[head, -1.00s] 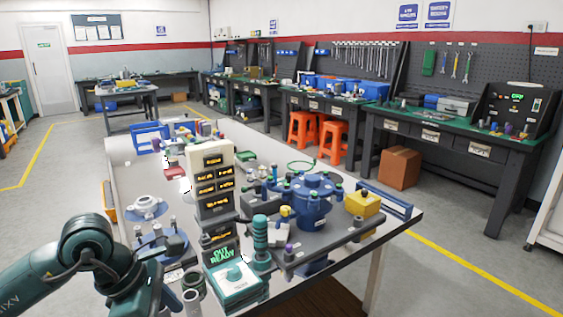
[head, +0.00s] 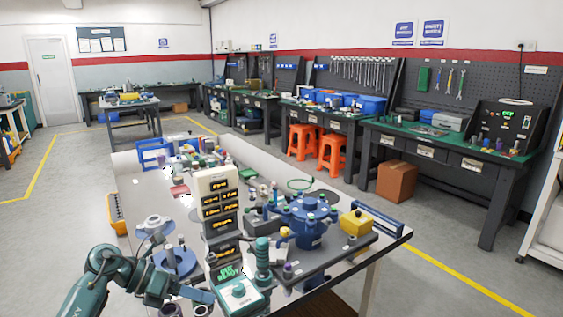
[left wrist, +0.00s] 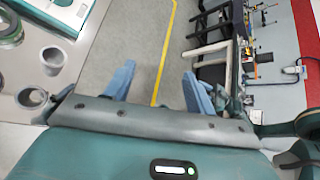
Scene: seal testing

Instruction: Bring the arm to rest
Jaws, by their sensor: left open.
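My left arm comes in at the lower left of the head view. Its gripper (head: 203,296) is low beside the near left corner of the light workbench (head: 140,187). In the left wrist view the two blue fingers of the left gripper (left wrist: 158,80) stand wide apart with nothing between them. Beyond them are the grey floor and a yellow line. My right gripper is in neither view.
A blue valve body (head: 309,222) stands further right. In the wrist view, a grey cup (left wrist: 53,58) is at left. Open floor (head: 60,235) lies left.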

